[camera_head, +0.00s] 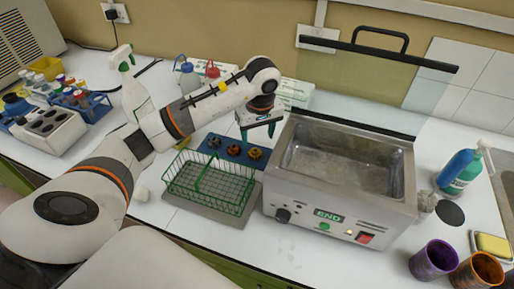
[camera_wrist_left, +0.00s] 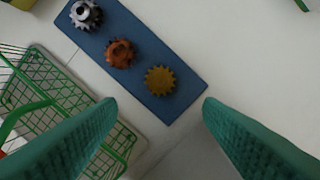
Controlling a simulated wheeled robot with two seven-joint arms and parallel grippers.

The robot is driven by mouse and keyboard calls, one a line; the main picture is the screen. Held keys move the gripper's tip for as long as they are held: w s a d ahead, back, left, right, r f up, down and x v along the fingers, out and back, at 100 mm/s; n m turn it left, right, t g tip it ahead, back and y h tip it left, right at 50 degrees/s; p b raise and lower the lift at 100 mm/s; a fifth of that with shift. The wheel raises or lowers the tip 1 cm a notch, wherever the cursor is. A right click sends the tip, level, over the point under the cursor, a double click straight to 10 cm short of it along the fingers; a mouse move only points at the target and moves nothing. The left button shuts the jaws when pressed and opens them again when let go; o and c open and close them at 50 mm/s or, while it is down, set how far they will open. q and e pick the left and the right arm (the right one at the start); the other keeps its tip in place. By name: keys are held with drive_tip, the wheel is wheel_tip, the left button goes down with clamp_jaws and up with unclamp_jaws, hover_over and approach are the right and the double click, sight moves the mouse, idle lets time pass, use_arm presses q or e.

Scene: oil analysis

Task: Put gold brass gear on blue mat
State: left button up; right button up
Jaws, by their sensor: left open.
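The gold brass gear (camera_wrist_left: 160,80) lies flat on the blue mat (camera_wrist_left: 192,86), near the mat's end closest to my left gripper. In the head view the gold gear (camera_head: 255,153) is at the right end of the blue mat (camera_head: 243,158), behind the green wire basket. My left gripper (camera_head: 258,128) is open and empty above that end of the mat. In the left wrist view its green fingers (camera_wrist_left: 159,104) are spread wide, with the gold gear just beyond the gap between their tips. My right gripper is not in view.
A copper gear (camera_wrist_left: 119,53) and a silver gear (camera_wrist_left: 86,14) also lie on the mat. A green wire basket (camera_head: 209,184) stands in front of it. A metal bath (camera_head: 342,165) with a raised glass lid is close on the right. A spray bottle (camera_head: 134,90) stands behind the arm.

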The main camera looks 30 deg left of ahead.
use_arm(q)
drive_tip(key=r, duration=0.4)
drive_tip(key=shift+s+d, duration=0.15)
drive_tip(key=shift+d, duration=0.05)
drive_tip(key=shift+r, duration=0.15)
